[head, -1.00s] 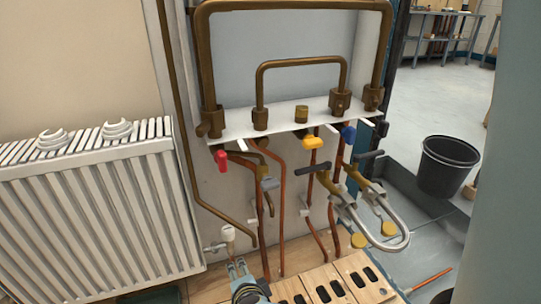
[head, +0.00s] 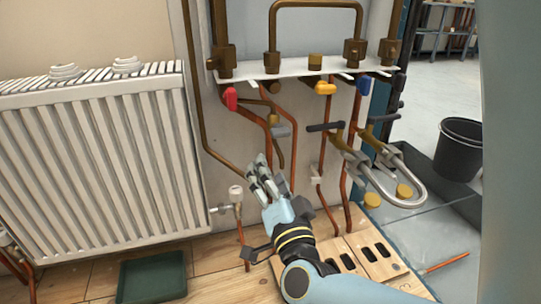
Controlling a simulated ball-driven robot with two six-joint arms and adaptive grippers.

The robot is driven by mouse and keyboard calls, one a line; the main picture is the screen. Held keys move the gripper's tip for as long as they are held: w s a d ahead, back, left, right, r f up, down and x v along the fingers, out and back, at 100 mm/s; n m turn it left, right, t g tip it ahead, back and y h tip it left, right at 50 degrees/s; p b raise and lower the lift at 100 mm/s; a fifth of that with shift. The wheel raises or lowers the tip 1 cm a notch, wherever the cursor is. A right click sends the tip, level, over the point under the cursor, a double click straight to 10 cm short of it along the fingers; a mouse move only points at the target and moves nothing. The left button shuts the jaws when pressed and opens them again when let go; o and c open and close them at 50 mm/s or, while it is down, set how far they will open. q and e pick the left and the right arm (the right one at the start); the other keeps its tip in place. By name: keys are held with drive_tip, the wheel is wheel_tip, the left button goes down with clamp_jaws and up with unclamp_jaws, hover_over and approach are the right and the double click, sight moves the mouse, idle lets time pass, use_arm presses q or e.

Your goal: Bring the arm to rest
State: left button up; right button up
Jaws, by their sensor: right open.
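My right gripper (head: 258,172) is in the middle of the head view, at the end of the blue and black right arm that comes in from the bottom right. Its fingers point up and a little left, and they are apart with nothing seen between them. It shows in front of the lower copper pipes (head: 291,160), to the right of the white radiator valve (head: 236,193). I cannot tell whether it touches a pipe. My left gripper is not in view.
A white radiator (head: 95,170) stands at left, with a green tray (head: 152,277) on the wooden floor below. A white shelf (head: 290,70) carries brass fittings, with red (head: 230,98), yellow (head: 325,88) and blue handles below. A black bucket (head: 458,150) stands farther right.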

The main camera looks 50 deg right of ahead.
drive_tip(key=shift+s+r+t, duration=0.1)
drive_tip(key=shift+r+t, duration=0.2)
drive_tip(key=shift+r, duration=0.2)
